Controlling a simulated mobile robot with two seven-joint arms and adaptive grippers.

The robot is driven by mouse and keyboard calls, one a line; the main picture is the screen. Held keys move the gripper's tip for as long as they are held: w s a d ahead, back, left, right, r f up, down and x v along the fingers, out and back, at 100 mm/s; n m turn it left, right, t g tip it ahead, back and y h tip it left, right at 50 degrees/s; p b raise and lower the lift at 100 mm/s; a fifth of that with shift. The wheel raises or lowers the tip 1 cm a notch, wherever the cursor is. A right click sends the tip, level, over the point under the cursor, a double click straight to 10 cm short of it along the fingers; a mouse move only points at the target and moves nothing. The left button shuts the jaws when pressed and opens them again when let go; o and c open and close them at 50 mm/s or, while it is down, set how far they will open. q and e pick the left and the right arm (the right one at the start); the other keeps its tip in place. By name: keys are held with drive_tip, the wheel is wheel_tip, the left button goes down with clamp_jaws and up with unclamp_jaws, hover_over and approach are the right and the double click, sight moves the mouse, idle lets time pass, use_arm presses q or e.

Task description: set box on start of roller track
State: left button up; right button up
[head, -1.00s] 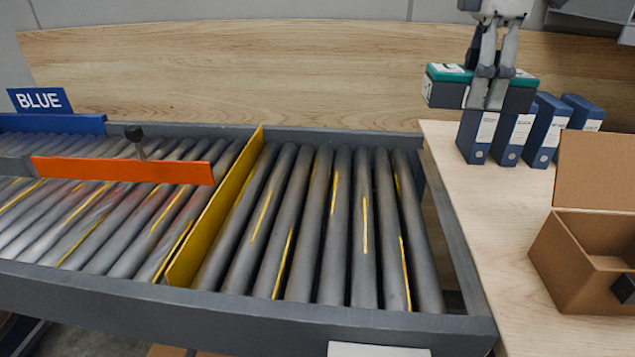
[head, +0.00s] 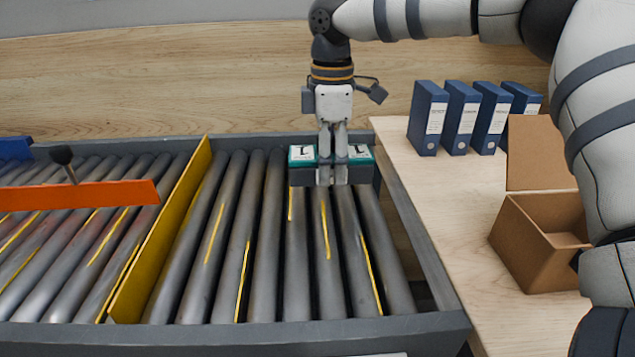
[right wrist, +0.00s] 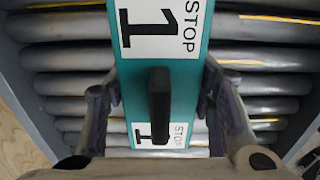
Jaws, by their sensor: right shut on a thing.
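The box (head: 303,165) is dark grey with a teal top and white labels. In the right wrist view the box (right wrist: 190,80) shows labels reading "STOP" and "1" and a dark handle across its middle. My right gripper (head: 332,178) is shut on the box from above. The box is over the far right end of the roller track (head: 270,235), near the back rail. I cannot tell whether it touches the rollers. My left gripper is out of view.
A yellow divider (head: 165,240) crosses the track, with an orange bar (head: 80,195) left of it. Several blue binders (head: 430,118) and an open cardboard box (head: 530,240) stand on the wooden table (head: 455,215) at right. The rollers in front of the held box are clear.

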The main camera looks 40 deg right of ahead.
sight(322, 197)
drive_tip(key=f, duration=0.3)
drive_tip(key=w+a+f, duration=0.1)
drive_tip(key=shift+f, duration=0.2)
drive_tip(key=o, duration=1.4)
drive_tip(key=shift+f, duration=0.1)
wheel_tip(322, 197, up, 12)
drive_tip(key=shift+r, duration=0.15)
